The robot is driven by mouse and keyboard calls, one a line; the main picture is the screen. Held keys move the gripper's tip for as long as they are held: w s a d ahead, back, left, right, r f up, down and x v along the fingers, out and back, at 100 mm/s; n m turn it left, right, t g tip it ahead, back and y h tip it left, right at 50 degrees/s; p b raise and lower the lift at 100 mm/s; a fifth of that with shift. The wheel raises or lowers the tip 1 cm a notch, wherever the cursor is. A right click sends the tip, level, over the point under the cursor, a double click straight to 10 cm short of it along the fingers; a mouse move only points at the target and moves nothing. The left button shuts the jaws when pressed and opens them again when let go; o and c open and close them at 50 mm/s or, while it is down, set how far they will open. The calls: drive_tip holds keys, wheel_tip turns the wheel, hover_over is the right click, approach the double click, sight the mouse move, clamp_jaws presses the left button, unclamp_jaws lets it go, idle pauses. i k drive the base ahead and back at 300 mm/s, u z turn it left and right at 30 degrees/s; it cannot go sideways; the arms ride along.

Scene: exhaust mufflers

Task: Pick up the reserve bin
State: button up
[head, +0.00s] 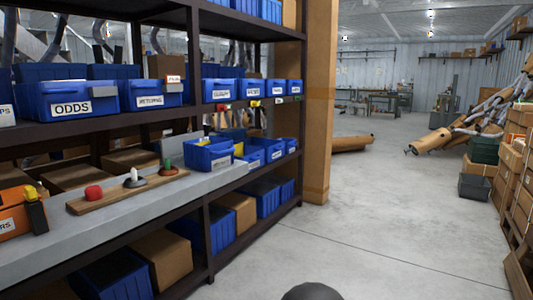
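I cannot make out a label reading "reserve" on any bin, so I cannot tell which one is the reserve bin. Several blue bins stand on the dark shelving at left. One is clearly labelled ODDS (70,92). The blue bin beside it (152,89) has a label too small to read surely. Smaller labelled blue bins (218,85) continue along that shelf. A blue bin with a white label (197,156) stands on the middle level, with smaller blue bins beyond it. My gripper is not in view.
A wooden board (125,191) with red, white and green-topped pieces lies on the grey shelf surface. An orange box (14,216) stands at far left. Cardboard boxes (161,257) and bins fill the bottom shelf. The concrete floor (385,220) is clear; cartons (510,165) line the right.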

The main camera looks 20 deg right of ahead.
sight(291, 144)
drive_tip(key=z, duration=0.45)
drive_tip(key=i, duration=1.15)
drive_tip(key=z, duration=0.45)
drive_tip(key=i, duration=1.5)
drive_tip(key=z, duration=0.5)
drive_tip(key=i, duration=1.2)
drive_tip(key=u, duration=0.2)
